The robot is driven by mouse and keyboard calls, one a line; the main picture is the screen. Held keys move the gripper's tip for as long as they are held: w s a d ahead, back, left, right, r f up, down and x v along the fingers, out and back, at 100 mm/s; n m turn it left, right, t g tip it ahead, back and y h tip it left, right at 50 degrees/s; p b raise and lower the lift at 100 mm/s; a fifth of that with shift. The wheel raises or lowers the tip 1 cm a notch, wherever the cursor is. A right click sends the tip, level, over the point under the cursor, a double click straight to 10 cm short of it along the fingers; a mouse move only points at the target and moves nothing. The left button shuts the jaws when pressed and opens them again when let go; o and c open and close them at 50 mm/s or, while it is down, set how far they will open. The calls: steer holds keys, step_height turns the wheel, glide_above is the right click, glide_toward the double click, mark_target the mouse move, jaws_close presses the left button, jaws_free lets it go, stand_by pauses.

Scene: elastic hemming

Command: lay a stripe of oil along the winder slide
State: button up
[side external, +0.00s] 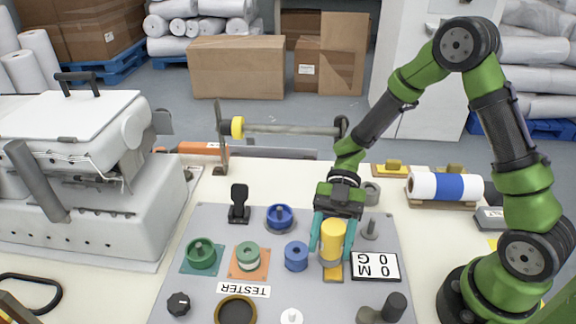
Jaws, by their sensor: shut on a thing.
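My gripper (331,252) points down over the grey board, its teal fingers on either side of a yellow cylinder (333,238). It is shut on this cylinder, which looks upright. The cylinder may be the oil container; no label or nozzle shows. Its lower end is at or just above an orange-yellow pad (333,273); I cannot tell if they touch. At the back of the table is a winder-like rod (290,130) with a yellow collar, and below it a grey rail (275,153). I cannot tell for certain which part is the slide. No oil stripe shows.
A white machine (80,180) stands left; a white-blue roll (445,187) lies right.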

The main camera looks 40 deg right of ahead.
steer(key=shift+s+d+f, duration=0.15)
steer(key=shift+s+d, duration=0.35)
steer(key=shift+s, duration=0.1)
steer(key=shift+r, duration=3)
steer(key=shift+w, duration=0.1)
